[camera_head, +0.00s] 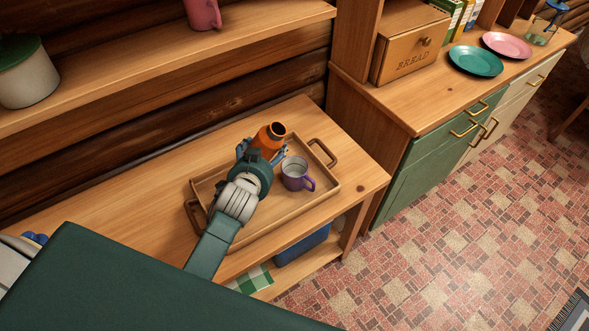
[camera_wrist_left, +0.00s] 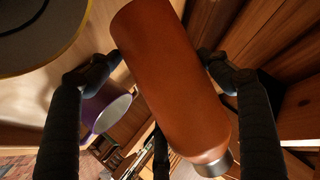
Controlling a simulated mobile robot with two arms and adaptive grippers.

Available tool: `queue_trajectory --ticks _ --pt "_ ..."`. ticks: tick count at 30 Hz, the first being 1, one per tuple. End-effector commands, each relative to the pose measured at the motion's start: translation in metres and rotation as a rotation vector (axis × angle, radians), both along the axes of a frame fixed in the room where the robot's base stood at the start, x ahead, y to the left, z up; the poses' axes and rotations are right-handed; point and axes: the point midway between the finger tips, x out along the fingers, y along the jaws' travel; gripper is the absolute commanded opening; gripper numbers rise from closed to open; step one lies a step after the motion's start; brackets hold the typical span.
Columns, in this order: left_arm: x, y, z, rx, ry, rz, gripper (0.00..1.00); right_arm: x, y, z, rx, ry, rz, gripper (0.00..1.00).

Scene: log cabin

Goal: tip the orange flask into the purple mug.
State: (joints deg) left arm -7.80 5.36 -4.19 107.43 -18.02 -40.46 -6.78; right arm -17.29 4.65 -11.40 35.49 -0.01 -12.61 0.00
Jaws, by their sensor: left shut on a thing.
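The orange flask (camera_head: 266,138) is held over the back part of a wooden tray, its dark open mouth facing up and towards the camera. The mug also shows in the wrist view (camera_wrist_left: 96,112). My right gripper is not seen.
The tray (camera_head: 262,235) has raised sides and a handle (camera_head: 323,152) at each end, on a wooden table (camera_head: 355,177). A shelf with a pink cup (camera_head: 203,14) runs above. A counter with a bread box (camera_head: 405,52) and plates stands at the right. Table space right of the tray is clear.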

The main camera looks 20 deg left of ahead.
Motion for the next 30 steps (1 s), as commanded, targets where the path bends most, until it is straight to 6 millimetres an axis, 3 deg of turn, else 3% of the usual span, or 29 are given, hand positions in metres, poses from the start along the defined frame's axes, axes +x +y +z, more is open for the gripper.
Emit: queue_trajectory --ticks 1,5,12,14,18,30 --pt "0.002 -0.003 0.004 0.064 -0.002 -0.003 0.26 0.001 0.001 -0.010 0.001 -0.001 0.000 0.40" --pt "0.002 0.000 0.016 0.216 0.018 -0.002 0.26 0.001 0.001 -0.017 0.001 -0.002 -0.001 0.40" --pt "-0.001 0.014 0.014 0.408 0.046 -0.002 0.26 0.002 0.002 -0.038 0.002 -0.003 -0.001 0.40" --pt "-0.002 0.018 0.020 0.495 0.061 -0.002 0.26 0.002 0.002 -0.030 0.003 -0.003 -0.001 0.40" --pt "-0.002 0.025 0.012 0.645 0.080 -0.002 0.26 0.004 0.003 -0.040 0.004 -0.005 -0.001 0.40" --pt "-0.003 0.029 0.008 0.715 0.089 -0.001 0.26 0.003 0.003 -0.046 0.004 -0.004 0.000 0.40"
